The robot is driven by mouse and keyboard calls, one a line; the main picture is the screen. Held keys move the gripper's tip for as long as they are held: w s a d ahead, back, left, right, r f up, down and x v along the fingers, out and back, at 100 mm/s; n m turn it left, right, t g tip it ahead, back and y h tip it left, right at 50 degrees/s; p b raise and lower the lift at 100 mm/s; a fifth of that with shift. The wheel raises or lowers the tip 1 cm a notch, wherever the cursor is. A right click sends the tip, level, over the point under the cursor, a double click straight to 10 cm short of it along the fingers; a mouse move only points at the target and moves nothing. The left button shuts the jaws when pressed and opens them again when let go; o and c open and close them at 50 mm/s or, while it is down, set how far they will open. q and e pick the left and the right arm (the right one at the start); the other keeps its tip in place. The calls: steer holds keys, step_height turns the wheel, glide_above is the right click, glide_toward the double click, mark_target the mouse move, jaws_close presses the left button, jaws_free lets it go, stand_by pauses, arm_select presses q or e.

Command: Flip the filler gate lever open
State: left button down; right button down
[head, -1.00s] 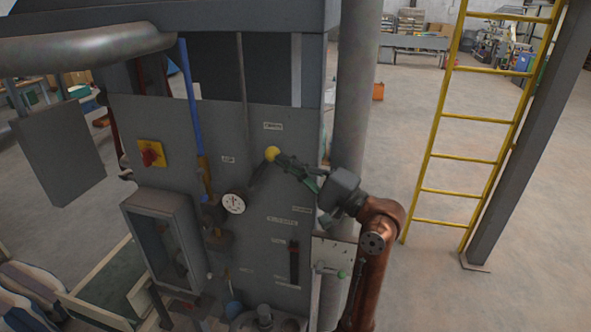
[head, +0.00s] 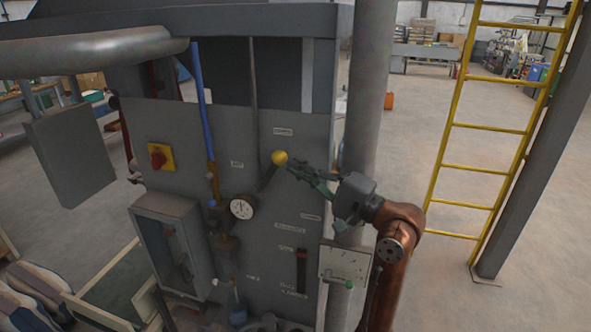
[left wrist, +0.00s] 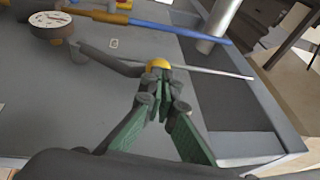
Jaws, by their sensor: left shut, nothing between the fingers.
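The filler gate lever is a dark arm with a yellow ball knob (head: 279,157) at its upper right end, on the grey machine panel. In the left wrist view the yellow knob (left wrist: 157,64) sits just beyond the fingertips, partly covered by them, with the dark lever arm (left wrist: 108,62) running off to the left. My left gripper (head: 291,168) is shut and empty, its tips beside the knob on its lower right. I cannot tell whether they touch it. The shut fingers also show in the left wrist view (left wrist: 160,78). My right gripper is not in view.
A round white gauge (head: 241,208) sits below left of the lever. A blue-handled rod (head: 203,95) and a red switch on a yellow plate (head: 160,157) are farther left. A grey vertical pipe (head: 366,95) stands close behind my arm. Open floor lies toward the yellow ladder (head: 470,165).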

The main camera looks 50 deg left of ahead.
arm_select(q)
steer(key=b+v, duration=0.2)
steer(key=v, duration=1)
steer(key=shift+d+f+b, duration=0.2)
steer(key=shift+f+b, duration=0.1)
steer(key=shift+b, duration=0.05)
steer(key=shift+w, duration=0.15)
steer(key=shift+f, duration=0.1)
